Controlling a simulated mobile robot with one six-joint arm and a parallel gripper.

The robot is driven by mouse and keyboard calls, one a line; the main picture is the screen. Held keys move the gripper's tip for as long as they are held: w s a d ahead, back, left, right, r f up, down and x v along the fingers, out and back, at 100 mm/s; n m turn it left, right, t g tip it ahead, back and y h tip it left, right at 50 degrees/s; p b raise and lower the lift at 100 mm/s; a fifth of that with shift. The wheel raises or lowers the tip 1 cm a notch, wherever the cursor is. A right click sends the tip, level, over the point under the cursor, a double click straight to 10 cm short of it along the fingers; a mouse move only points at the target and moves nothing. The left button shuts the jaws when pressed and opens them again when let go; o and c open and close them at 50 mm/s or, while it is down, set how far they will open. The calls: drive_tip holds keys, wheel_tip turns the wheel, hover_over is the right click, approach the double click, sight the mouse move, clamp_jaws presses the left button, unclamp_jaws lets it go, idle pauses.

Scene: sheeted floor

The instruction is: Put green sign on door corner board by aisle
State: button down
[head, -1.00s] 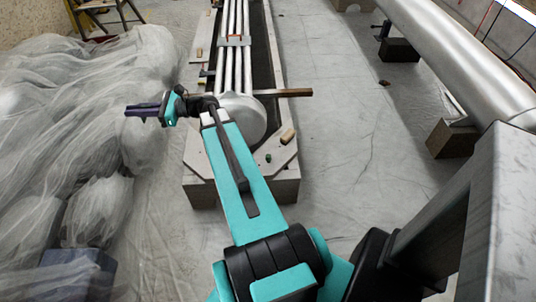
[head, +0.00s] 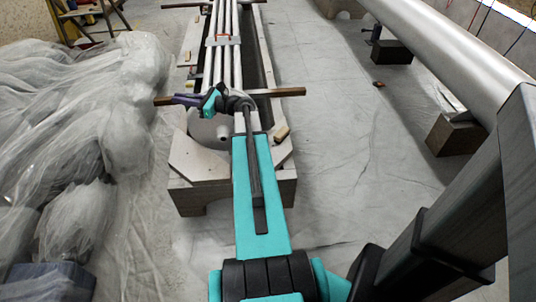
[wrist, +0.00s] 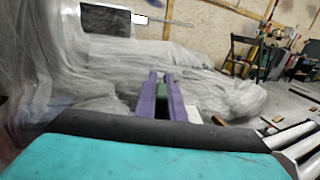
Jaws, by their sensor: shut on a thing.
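My gripper (head: 182,100) reaches left over the near end of the long crate, its purple fingers pointing left. In the wrist view the fingers (wrist: 165,84) are shut on a small dark green piece, the green sign (wrist: 162,91), of which only a part shows between them. In the head view I cannot make out the sign at the gripper. The crate's near end has angled corner boards: the left one (head: 187,158) is bare, and the right one (head: 285,152), on the open-floor side, is partly hidden by my arm. No door is clearly recognisable.
A tan block (head: 282,133) lies near the right corner board. A brown bar (head: 288,92) crosses the crate. Silver pipes (head: 226,55) lie inside. Plastic-draped bulk (head: 70,120) fills the left. Open floor (head: 340,130) lies right, before a large pipe (head: 450,60) on blocks.

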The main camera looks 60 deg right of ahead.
drive_tip(key=s+d+f+m+h+b, duration=0.1)
drive_tip(key=s+d+f+h+b, duration=0.1)
drive_tip(key=s+d+f+b, duration=0.3)
drive_tip(key=s+d+f+m+h+b, duration=0.2)
drive_tip(key=s+d+f+b, duration=0.4)
drive_tip(key=d, duration=0.6)
drive_tip(key=s+d+f+m+h+b, duration=0.1)
drive_tip(key=s+d+f+h+b, duration=0.2)
drive_tip(key=d, duration=0.6)
wheel_tip(320, 180, down, 3)
drive_tip(key=s+b, duration=0.2)
drive_tip(key=b, duration=0.1)
drive_tip(key=shift+s+f+m+h, duration=0.2)
drive_tip(key=shift+m+h, duration=0.1)
drive_tip(key=shift+m, duration=0.1)
drive_tip(key=shift+f+b, duration=0.1)
drive_tip(key=shift+b, duration=0.2)
wheel_tip(320, 180, down, 12)
drive_tip(key=b, duration=0.4)
drive_tip(key=shift+f+b, duration=1.35)
drive_tip(key=shift+f, duration=1.55)
drive_tip(key=shift+f, duration=0.1)
